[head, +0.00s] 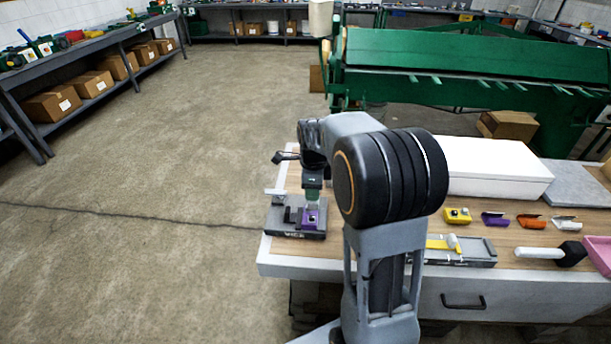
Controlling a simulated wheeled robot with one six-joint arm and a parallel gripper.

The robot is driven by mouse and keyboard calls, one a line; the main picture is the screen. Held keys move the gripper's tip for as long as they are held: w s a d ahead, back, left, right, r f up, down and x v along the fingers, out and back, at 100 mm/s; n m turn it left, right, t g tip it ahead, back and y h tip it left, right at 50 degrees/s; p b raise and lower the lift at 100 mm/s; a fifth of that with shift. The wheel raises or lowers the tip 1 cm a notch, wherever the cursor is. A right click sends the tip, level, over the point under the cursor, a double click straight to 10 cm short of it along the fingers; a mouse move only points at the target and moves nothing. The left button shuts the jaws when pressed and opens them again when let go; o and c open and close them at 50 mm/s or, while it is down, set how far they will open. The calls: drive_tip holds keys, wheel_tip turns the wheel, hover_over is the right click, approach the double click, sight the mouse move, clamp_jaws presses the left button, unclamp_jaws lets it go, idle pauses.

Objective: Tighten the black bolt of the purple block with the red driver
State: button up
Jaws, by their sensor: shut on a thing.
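The purple block (322,212) sits in a dark vice (296,234) at the left end of the workbench. My gripper (313,190) points down right above the block. The black bolt is too small or hidden to make out. My own arm covers part of the bench to the right of the vice.
Right of my arm, the bench (400,262) holds a grey tray (470,254) with a yellow item, a yellow block (457,215), purple (495,219), orange (531,221) and white (566,224) pieces, a mallet (548,253) and a pink bin (600,252). A white box (495,168) stands behind. Floor at left is clear.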

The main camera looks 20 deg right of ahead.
sight(311, 216)
drive_tip(key=shift+w+f, duration=0.1)
drive_tip(key=shift+w, duration=0.25)
drive_tip(key=shift+d+f+b, duration=0.1)
drive_tip(key=shift+f+b, duration=0.9)
drive_tip(key=shift+f, duration=0.05)
drive_tip(key=shift+f+b, duration=0.95)
drive_tip(key=shift+f, duration=0.4)
drive_tip(key=shift+f+b, duration=0.55)
drive_tip(key=shift+f, duration=0.4)
